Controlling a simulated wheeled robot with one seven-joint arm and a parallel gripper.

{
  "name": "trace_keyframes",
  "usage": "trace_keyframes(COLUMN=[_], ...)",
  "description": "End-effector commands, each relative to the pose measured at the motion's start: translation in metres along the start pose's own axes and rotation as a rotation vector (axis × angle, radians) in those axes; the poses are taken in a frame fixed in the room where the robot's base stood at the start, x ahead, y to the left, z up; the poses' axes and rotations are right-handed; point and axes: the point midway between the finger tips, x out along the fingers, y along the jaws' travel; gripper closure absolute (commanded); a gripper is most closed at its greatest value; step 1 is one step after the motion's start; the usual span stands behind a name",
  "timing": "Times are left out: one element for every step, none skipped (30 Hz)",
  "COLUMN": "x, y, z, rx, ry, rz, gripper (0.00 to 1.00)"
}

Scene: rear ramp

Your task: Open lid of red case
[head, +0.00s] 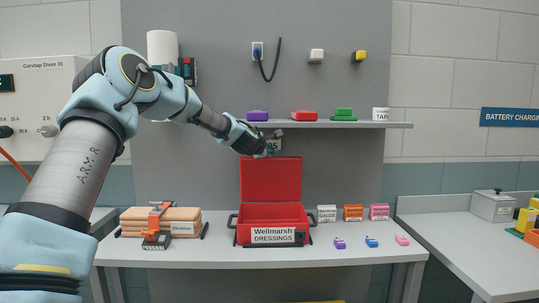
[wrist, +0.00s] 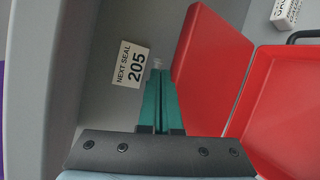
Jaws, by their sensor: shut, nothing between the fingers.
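In the wrist view the lid (wrist: 209,70) is right of my gripper, and the open case (wrist: 285,115) lies further right. My gripper (head: 268,149) is above and behind the lid's top edge, close to the grey back wall. In the wrist view its teal fingers (wrist: 157,85) are together and empty. I cannot tell whether they touch the lid.
The shelf (head: 300,124) with several small items is just above my gripper. Strapped tan packs (head: 160,221) stand left of the case, and small boxes (head: 352,212) stand right.

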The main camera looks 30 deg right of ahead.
Motion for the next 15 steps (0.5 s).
trace_keyframes(x=[0.0004,0.0004,0.0003,0.0002,0.0002,0.0002,0.0001,0.0001,0.0001,0.0001,0.0001,0.0,0.0,0.0,0.0], y=[-0.0024,-0.0024,-0.0022,-0.002,-0.0019,-0.0019,-0.0019,-0.0019,-0.0018,-0.0018,-0.0017,-0.0017,-0.0017,-0.0017,-0.0017], z=[-0.0007,-0.0008,-0.0009,-0.0009,-0.001,-0.0011,-0.0011,-0.0012,-0.0012,-0.0013,-0.0013,-0.0013,-0.0013,-0.0013,-0.0014], rx=[-0.001,-0.001,-0.001,-0.001,-0.001,-0.001,-0.001,-0.001,-0.001,-0.001,-0.001,-0.001,-0.001,-0.001,-0.001], ry=[0.0,0.001,0.001,0.001,0.001,0.001,0.001,0.001,0.002,0.002,0.002,0.002,0.002,0.002,0.002], rz=[-0.003,-0.003,-0.002,-0.002,-0.002,-0.002,-0.002,-0.002,-0.002,-0.001,-0.001,-0.001,-0.001,-0.001,-0.001], gripper=[0.93,0.9,0.85,0.82,0.79,0.74,0.71,0.67,0.63,0.59,0.56,0.54,0.54,0.54,0.54])
